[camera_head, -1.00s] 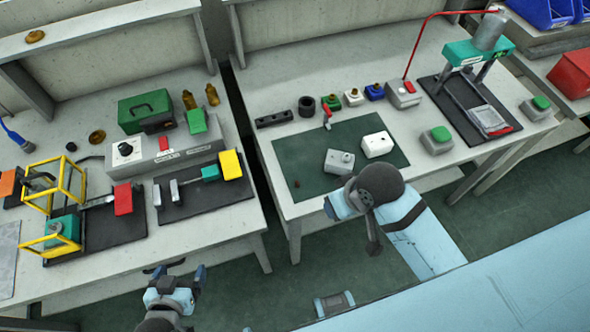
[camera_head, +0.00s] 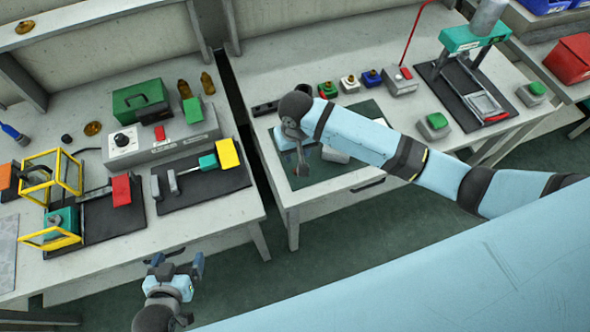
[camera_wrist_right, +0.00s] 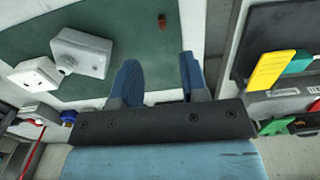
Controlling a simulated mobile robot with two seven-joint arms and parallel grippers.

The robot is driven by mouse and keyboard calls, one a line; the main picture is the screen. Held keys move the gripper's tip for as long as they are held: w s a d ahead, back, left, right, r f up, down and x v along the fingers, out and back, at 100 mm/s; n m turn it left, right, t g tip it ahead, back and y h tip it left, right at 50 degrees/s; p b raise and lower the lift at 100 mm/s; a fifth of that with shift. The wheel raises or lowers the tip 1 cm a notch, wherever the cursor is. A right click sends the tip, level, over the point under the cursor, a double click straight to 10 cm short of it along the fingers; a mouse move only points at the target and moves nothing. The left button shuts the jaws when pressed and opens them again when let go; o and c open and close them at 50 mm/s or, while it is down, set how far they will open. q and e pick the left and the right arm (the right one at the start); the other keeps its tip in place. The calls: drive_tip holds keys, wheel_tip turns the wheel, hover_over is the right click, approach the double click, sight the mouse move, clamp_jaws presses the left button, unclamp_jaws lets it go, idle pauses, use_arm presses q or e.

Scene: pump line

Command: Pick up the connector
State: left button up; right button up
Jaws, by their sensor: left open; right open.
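A small dark red piece (camera_wrist_right: 162,20) lies on the green mat (camera_wrist_right: 130,80) in the right wrist view; I cannot tell for sure that it is the connector. A pale grey block with a round boss (camera_wrist_right: 82,52) and a white block (camera_wrist_right: 32,76) sit on the same mat, beside the fingers. My left gripper (camera_head: 177,265) is open and empty, in front of the left bench.
The left bench (camera_head: 205,228) carries a yellow frame (camera_head: 68,170), a grey control box (camera_head: 165,143) and a dark plate with a yellow block (camera_head: 228,153). Several button boxes and a green press (camera_head: 473,35) stand on the right bench. A gap separates the benches.

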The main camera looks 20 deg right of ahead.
sight(295, 170)
wheel_tip(295, 170, down, 10)
drive_tip(key=shift+w+a+r+p, duration=0.15)
drive_tip(key=shift+r+p, duration=0.05)
drive_tip(key=shift+p, duration=0.15)
clamp_jaws()
